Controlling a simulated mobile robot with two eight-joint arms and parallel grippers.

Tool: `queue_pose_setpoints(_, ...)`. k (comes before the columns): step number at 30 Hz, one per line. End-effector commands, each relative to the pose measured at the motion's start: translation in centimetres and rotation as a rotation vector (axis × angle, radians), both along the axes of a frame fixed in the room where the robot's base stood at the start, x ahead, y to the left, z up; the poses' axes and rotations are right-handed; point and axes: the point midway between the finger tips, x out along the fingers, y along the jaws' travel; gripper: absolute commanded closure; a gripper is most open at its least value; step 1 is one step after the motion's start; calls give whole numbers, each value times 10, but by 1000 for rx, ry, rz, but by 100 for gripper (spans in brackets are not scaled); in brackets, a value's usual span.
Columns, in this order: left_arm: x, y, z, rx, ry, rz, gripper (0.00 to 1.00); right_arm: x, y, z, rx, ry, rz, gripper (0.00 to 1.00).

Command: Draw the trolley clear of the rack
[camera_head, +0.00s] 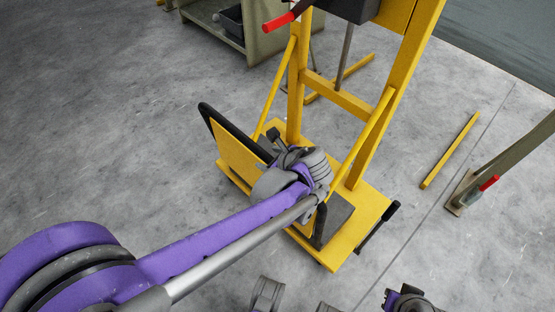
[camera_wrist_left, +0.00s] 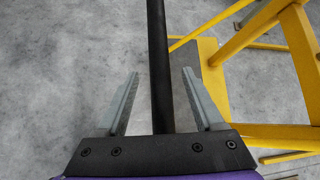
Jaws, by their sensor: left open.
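The yellow trolley (camera_head: 345,255) has a flat base, tall uprights and slanted braces. It stands upright on the floor in the middle of the head view. A black bar (camera_head: 206,118) slopes along its left side. My left gripper (camera_head: 273,138) is low over the trolley, partly hidden by its own wrist. In the left wrist view its two grey fingers (camera_wrist_left: 161,72) are open, with a black bar (camera_wrist_left: 157,35) running between them, with gaps on both sides. The trolley's yellow frame (camera_wrist_left: 275,133) shows right of the fingers. I cannot tell which structure is the rack.
A grey-green shelf unit (camera_head: 243,43) with a dark bin (camera_head: 231,20) stands at the back left. A yellow bar (camera_head: 450,150) lies on the floor at right, near a grey-green post (camera_head: 505,160). The floor at left is clear.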

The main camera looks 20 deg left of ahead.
Motion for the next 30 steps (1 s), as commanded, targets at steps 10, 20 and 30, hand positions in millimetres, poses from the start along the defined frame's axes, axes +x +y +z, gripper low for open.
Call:
queue_pose_setpoints(10, 13, 21, -24, 1, -1, 1, 31, 2, 0, -11, 0, 3, 0, 100)
queue_pose_setpoints(20, 13, 22, -24, 1, -1, 0, 36, 2, 0, -11, 0, 3, 0, 100)
queue_pose_setpoints(30, 13, 22, -24, 0, -1, -1, 97, 2, 0, -11, 0, 3, 0, 100)
